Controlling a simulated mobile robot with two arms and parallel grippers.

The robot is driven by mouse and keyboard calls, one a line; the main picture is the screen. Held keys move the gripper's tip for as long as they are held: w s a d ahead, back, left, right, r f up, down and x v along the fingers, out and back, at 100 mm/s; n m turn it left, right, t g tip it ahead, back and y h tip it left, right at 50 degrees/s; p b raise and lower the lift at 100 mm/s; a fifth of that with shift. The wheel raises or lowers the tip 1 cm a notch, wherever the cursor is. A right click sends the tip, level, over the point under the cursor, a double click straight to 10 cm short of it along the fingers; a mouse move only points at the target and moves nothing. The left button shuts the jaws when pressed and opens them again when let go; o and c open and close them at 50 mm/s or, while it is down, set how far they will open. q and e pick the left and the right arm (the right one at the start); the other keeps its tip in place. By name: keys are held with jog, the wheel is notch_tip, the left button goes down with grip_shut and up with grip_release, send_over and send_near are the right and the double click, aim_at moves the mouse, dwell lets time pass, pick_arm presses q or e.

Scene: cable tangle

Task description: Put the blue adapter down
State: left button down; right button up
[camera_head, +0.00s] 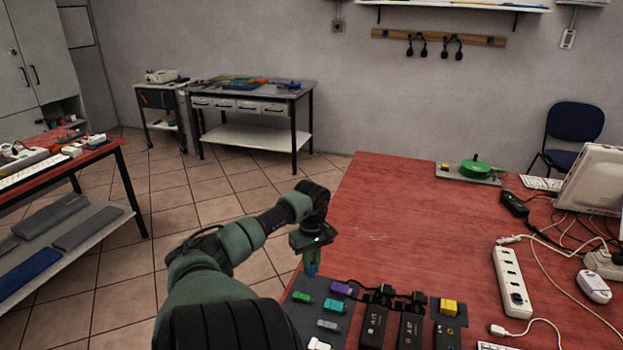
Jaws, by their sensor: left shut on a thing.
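My left gripper (311,262) points down over the left edge of the red table. It is shut on the blue adapter (312,270), of which only a small blue part shows below the fingers. The adapter is just above or at the far left edge of a dark mat (341,312); I cannot tell whether it touches. On the mat lie a green adapter (302,297), a purple one (342,289), a teal one (334,306), a grey one (328,326) and a white one (318,344). My right gripper is not in view.
Black boxes (410,329) and a yellow adapter (448,306) stand right of the mat. A white power strip (512,283), loose cables and a monitor (594,180) fill the table's right side. A green reel (475,169) lies at the back. The table's middle is clear.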

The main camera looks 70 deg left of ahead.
aim_at(312, 264)
pick_arm(q)
jog(key=shift+f, duration=1.05)
jog(key=shift+f, duration=0.2)
jog(key=c, duration=1.4)
grip_release()
jog(key=shift+r, duration=0.15)
notch_tip(312, 264, up, 12)
jog(key=shift+r, duration=0.1)
